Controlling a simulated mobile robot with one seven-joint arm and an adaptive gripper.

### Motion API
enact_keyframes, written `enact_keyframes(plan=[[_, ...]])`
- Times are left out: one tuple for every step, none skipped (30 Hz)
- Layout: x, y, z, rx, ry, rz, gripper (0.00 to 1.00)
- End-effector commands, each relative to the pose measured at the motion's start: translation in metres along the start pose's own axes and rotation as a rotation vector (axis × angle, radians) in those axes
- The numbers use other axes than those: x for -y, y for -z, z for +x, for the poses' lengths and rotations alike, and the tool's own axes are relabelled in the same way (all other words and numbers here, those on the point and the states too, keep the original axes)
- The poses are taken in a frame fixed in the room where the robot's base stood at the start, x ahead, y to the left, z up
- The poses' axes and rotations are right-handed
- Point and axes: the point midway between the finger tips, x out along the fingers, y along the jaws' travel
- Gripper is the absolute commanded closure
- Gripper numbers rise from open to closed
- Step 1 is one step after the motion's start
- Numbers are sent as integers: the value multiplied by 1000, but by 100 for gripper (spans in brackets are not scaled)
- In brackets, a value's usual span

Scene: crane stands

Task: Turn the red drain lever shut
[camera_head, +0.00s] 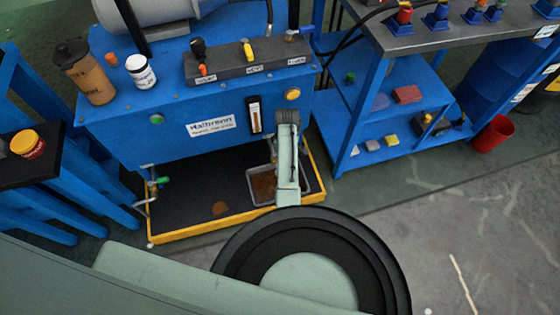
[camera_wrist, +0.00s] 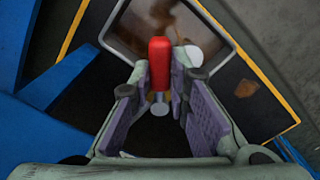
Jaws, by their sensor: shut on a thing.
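The red drain lever (camera_wrist: 160,58) shows in the wrist view, its red grip pointing toward the tray and its silver end (camera_wrist: 159,108) nearer my palm. My gripper (camera_wrist: 161,84) has its purple-padded fingers on either side of the lever and is shut on it. The exact contact of the pads is hard to see. In the head view my arm covers the lever, and my fingers cannot be made out.
A blue Halbrenn unit (camera_head: 130,143) stands over a dark tray with a yellow rim (camera_head: 215,230). A grey pan (camera_head: 259,200) with brown liquid sits in it. A green-handled valve (camera_head: 163,181) is at left. A blue shelf (camera_head: 372,125) stands at right; grey floor is clear at lower right.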

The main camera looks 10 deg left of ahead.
Motion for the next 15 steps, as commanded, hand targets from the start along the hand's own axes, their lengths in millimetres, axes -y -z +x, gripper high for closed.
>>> enact_keyframes(plan=[[-3,0,-1,1,0,-45,100],[-4,0,-1,1,0,-73,100],[-6,0,-1,0,1,-110,100],[-8,0,-1,0,0,-140,100],[-9,1,-1,0,-1,-169,100],[-11,1,-1,0,-1,-206,100],[-12,1,-1,0,-1,-235,100],[-13,2,0,1,-1,-264,100],[-15,2,0,1,-1,-302,100],[-17,3,-1,0,-2,-330,100],[-18,3,-1,0,-2,-359,100],[-20,4,0,0,-1,-397,100],[-21,5,0,0,-1,-425,100],[-22,5,0,0,-1,-453,100],[-24,6,0,0,-1,-490,100]])
